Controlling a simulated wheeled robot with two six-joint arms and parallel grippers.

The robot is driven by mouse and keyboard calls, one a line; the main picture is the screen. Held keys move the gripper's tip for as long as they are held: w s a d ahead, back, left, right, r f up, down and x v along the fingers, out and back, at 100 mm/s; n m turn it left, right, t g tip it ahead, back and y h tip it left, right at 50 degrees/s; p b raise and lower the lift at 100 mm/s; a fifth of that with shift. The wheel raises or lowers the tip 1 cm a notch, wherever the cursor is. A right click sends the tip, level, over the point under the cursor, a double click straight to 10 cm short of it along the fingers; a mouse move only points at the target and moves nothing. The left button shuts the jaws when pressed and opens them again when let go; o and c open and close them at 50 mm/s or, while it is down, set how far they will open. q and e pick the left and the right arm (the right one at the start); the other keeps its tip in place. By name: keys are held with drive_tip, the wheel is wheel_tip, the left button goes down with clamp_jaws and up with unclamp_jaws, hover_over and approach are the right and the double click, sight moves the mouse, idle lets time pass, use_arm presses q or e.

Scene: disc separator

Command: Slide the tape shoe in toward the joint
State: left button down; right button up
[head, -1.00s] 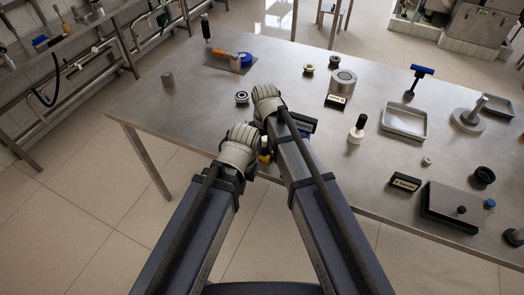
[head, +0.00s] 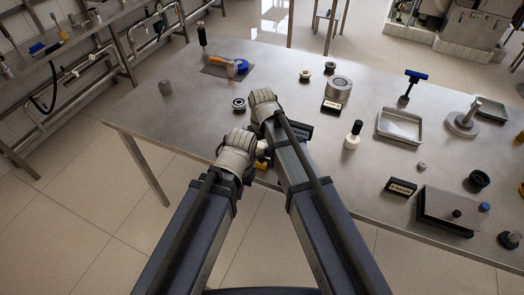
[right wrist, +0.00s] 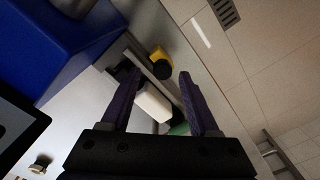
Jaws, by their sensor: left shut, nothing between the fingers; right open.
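I cannot identify the tape shoe with certainty. In the right wrist view a white block (right wrist: 155,103) shows between the fingers of my open right gripper (right wrist: 158,84); I cannot tell whether they touch it. A yellow piece with a dark round end (right wrist: 160,64) is just beyond, and a green piece (right wrist: 180,128) is partly hidden by a finger. In the head view my right gripper (head: 263,104) is over the table's near edge, its fingers hidden. My left gripper (head: 236,153) is shut and empty, lower and close beside it. A yellow bit (head: 262,163) shows between the arms.
A large blue block (right wrist: 55,38) is close in the right wrist view. On the steel table (head: 200,125), a dark ring (head: 239,103) and labelled block (head: 301,129) lie near my grippers. A black-topped white bottle (head: 353,136) and tray (head: 400,126) stand farther right. The table's left part is mostly clear.

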sight(262, 156)
wheel_tip(262, 156, up, 7)
drive_tip(key=p, duration=0.6)
drive_tip(key=shift+f, duration=0.15)
drive_tip(key=shift+s+f, duration=0.1)
drive_tip(key=s+d+b, duration=0.1)
drive_tip(key=s+d, duration=0.1)
drive_tip(key=s, duration=0.6)
drive_tip(key=s+d+f+h, duration=0.1)
drive_tip(key=s+d, duration=0.1)
drive_tip(key=s, duration=0.5)
drive_tip(key=shift+s+d+f+b, duration=0.2)
drive_tip(key=shift+s+d+b, duration=0.1)
drive_tip(key=shift+s+b, duration=0.1)
